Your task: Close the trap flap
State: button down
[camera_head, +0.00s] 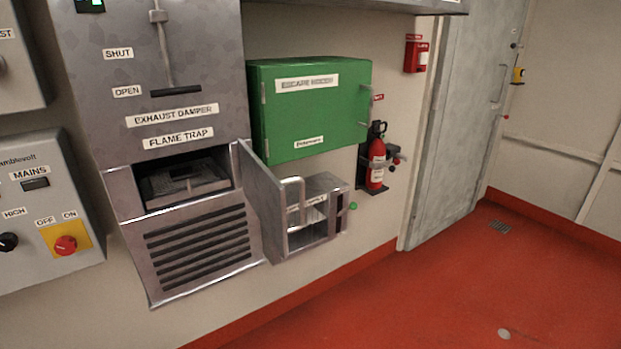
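The trap flap (262,203) is a grey metal panel with a bar handle (294,202) on its right-hand face. It stands open, swung out from the right side of the flame trap opening. The opening (210,163) is a dark recess below the "FLAME TRAP" label (178,139). A grey metal tray-like piece (185,188) sits inside it. My gripper is not in view, and nothing is seen touching the flap.
A small open metal box (325,222) is on the wall right of the flap, partly hidden by it. A green cabinet (312,115) is above. A fire extinguisher (376,162) hangs farther right. A louvred grille (200,250) lies below the opening. The red floor (450,290) is mostly clear.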

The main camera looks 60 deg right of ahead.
aim_at(266, 195)
jog(key=k+l, duration=0.2)
jog(key=l, duration=0.15)
jog(key=k+l, duration=0.15)
jog(key=l, duration=0.25)
jog(key=k+l, duration=0.2)
jog(key=l, duration=0.15)
jog(key=k+l, duration=0.15)
jog(key=l, duration=0.25)
